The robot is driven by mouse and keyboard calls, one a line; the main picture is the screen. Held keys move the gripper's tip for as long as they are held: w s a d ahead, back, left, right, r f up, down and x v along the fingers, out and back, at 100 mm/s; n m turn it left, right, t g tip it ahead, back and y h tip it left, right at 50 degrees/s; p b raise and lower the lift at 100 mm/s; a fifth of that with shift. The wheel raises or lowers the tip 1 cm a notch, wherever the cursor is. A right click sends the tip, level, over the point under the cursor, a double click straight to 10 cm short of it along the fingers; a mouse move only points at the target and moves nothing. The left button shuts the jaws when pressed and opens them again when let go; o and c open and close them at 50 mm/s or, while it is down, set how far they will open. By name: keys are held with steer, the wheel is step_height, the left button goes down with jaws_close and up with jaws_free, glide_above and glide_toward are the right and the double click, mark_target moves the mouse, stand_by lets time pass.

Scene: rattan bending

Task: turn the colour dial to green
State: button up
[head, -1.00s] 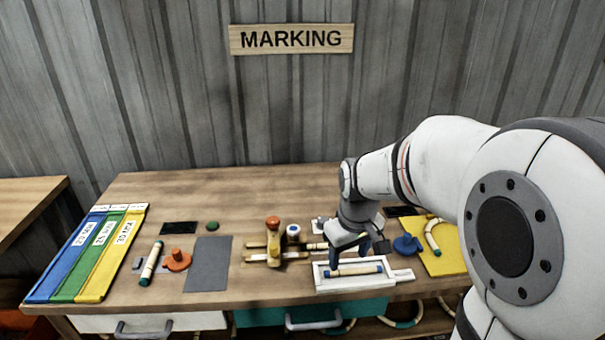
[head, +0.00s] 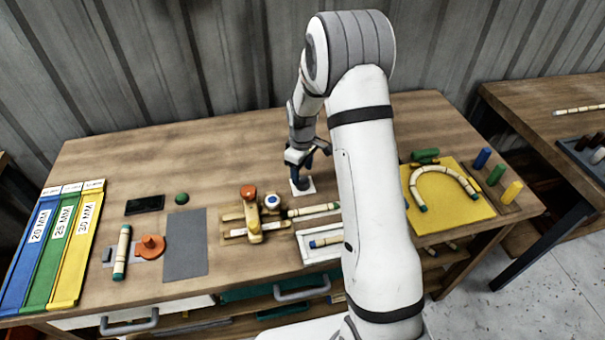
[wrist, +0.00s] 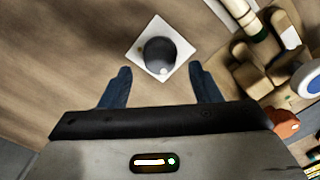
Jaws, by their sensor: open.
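The dial is a dark round knob on a white square plate (head: 309,186). In the wrist view the knob (wrist: 158,50) carries a pale dot on its edge nearest my gripper; colour marks on the plate are too small to read. My gripper (wrist: 161,80) is open, its two blue fingers to either side and just short of the knob, with nothing between them. In the head view my gripper (head: 301,168) points down at the dial, and its fingers partly cover it.
A wooden jig (head: 254,228) with an orange knob stands left of the dial. A white tray (head: 309,258) with a rattan piece lies in front. A yellow board (head: 455,222) with a bent piece is at the right. The table behind the dial is clear.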

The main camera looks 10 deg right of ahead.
mark_target(302, 180)
steer(key=shift+f+p, duration=0.3)
steer(key=shift+f, duration=1.6)
steer(key=shift+c, duration=0.5)
steer(key=c, duration=0.9)
